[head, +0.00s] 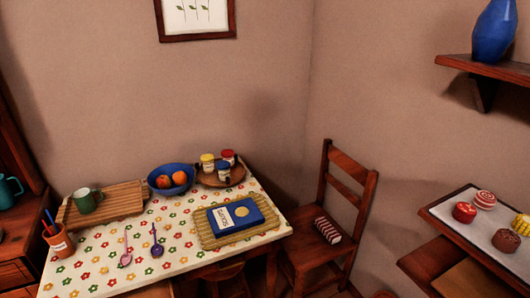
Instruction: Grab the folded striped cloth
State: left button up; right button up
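A folded cloth (328,230) with red and white stripes lies on the seat of a wooden chair (309,250). The chair stands to the right of the table, in the lower middle-right of the head view. The cloth lies on the bare seat with nothing on top of it. Neither of my grippers shows in the head view.
A table with a flowered cover (178,232) holds a blue book on a woven mat (207,236), a blue fruit bowl (160,170), jars on a round tray and a cutting board with a green mug. A low shelf (432,259) juts out at right.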

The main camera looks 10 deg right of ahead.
aim_at(326, 227)
jog(key=i+l+u, duration=0.1)
jog(key=i+l, duration=0.25)
jog(key=l, duration=0.3)
jog(key=i+l+u, duration=0.15)
jog(key=i+l, duration=0.2)
jog(key=l, duration=0.3)
jog(key=u, duration=0.05)
